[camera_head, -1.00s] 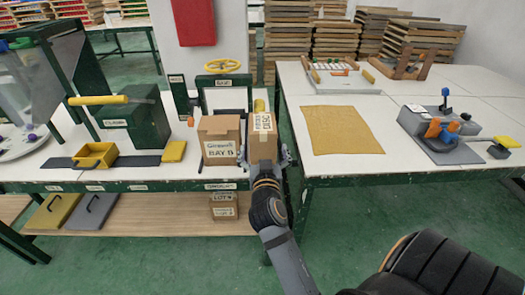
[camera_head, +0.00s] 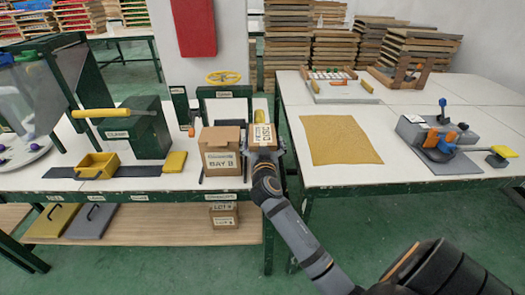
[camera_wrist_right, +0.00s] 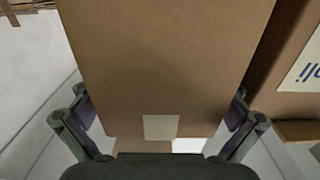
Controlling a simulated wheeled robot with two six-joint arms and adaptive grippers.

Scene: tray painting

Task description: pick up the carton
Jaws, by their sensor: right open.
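A brown carton (camera_head: 262,135) with a pale printed label stands near the right end of the left table, beside a larger open-topped brown box (camera_head: 222,162) marked BAY B. My right gripper (camera_head: 265,155) is at the carton's near side. In the right wrist view the carton (camera_wrist_right: 165,60) fills the middle, between the two spread fingers of my open gripper (camera_wrist_right: 160,118). The BAY B box (camera_wrist_right: 290,85) is close by on the right there. I cannot tell whether the fingers touch the carton. My left gripper is out of view.
A yellow handwheel (camera_head: 224,77) on a dark frame stands behind the boxes. A green press (camera_head: 130,130) and yellow bin (camera_head: 97,165) are left. The right table (camera_head: 400,95) holds a tan mat (camera_head: 340,135).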

